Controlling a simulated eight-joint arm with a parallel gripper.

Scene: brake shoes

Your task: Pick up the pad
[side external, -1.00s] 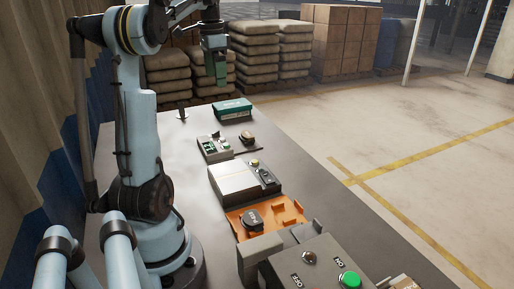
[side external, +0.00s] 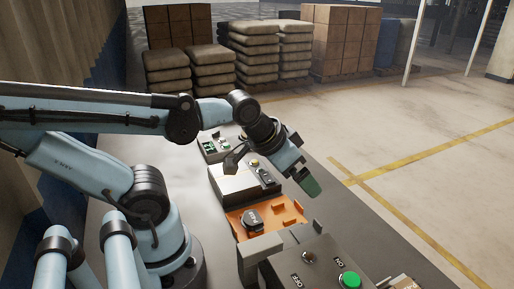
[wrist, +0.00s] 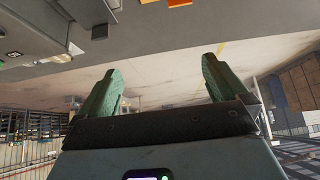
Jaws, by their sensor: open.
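A black rounded part (side external: 252,219), perhaps the pad, lies on the orange fixture (side external: 238,220) in the side view; I cannot tell for sure which part is the pad. Another small dark part (side external: 266,176) sits beside the pale-topped block (side external: 236,182). My gripper (side external: 311,188) is tilted down to the right, above the bench's right side and apart from these parts. In the wrist view its two green fingers (wrist: 161,76) are spread wide with nothing between them.
A grey control box (side external: 318,262) with a green button (side external: 350,279) stands at the front. A grey tray with green parts (side external: 214,147) is behind the pale block, partly covered by my arm. Stacked sacks and boxes stand beyond the bench. Open floor lies right.

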